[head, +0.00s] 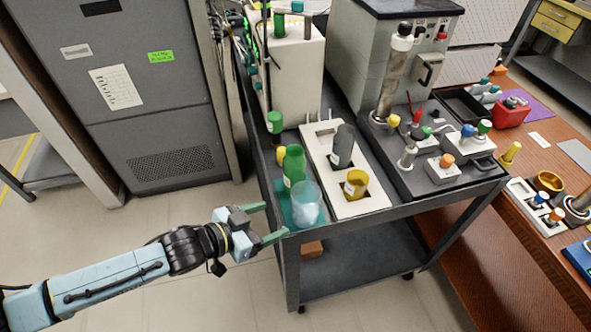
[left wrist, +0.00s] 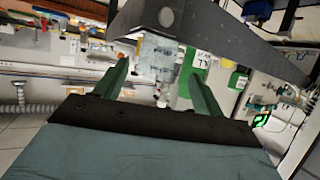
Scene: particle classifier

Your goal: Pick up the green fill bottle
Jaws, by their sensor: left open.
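The green fill bottle (head: 294,166), with a white label, stands upright near the left edge of the cart top, behind a clear beaker (head: 306,204) with pale contents. My left gripper (head: 274,222) is open and empty, just off the cart's near left corner. It is in front of and left of the beaker, apart from the bottle. In the left wrist view, the fingers (left wrist: 160,86) show spread, with the clear beaker (left wrist: 158,58) beyond and between them. A green labelled shape (left wrist: 192,68), likely the bottle, is partly hidden behind the right finger. My right gripper is out of view.
The cart's raised rim (head: 283,222) lies near my gripper. The floor at left is clear.

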